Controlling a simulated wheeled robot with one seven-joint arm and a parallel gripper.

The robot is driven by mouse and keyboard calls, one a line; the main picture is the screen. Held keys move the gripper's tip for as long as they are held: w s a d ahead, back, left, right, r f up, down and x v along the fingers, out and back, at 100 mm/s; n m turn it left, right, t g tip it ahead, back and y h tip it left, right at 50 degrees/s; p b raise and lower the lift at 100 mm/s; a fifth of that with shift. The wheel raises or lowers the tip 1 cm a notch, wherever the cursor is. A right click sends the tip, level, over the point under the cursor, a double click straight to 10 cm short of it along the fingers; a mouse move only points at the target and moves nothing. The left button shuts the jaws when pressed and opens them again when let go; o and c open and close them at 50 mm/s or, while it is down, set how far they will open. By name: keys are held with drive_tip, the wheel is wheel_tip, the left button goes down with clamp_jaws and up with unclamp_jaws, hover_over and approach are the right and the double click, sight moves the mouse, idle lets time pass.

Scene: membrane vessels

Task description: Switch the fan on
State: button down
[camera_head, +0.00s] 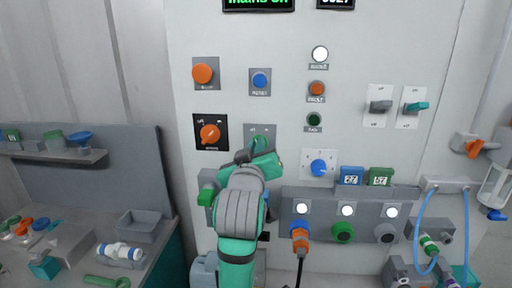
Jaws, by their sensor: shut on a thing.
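The control cabinet (290,100) fills the middle of the view. My gripper (260,146) is shut on a small control on a grey plate (251,130), right of the orange rotary knob (209,133) and below the blue reset button (260,80). My gripper hides most of that control, so its position and label cannot be read. A dark green lamp (314,119), with a label that seems to read FAN, looks unlit. The top white lamp (320,54) is lit, and the green display (258,4) reads "mains on".
Two lever switches, grey (380,106) and teal (415,106), sit at the right. A blue knob (319,168) and a socket row (345,228) with an orange plug (300,238) lie close to my arm. A cluttered bench (110,262) stands left.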

drive_tip(key=m, duration=0.7)
drive_tip(key=d+m, duration=0.1)
drive_tip(key=m, duration=0.2)
drive_tip(key=shift+f+m, duration=0.1)
drive_tip(key=shift+m, duration=0.2)
idle(0.4)
drive_tip(key=c, duration=1.8)
unclamp_jaws()
drive_tip(key=s, duration=0.7)
drive_tip(key=s+a, duration=0.1)
drive_tip(key=s, duration=0.2)
drive_tip(key=shift+s, duration=0.4)
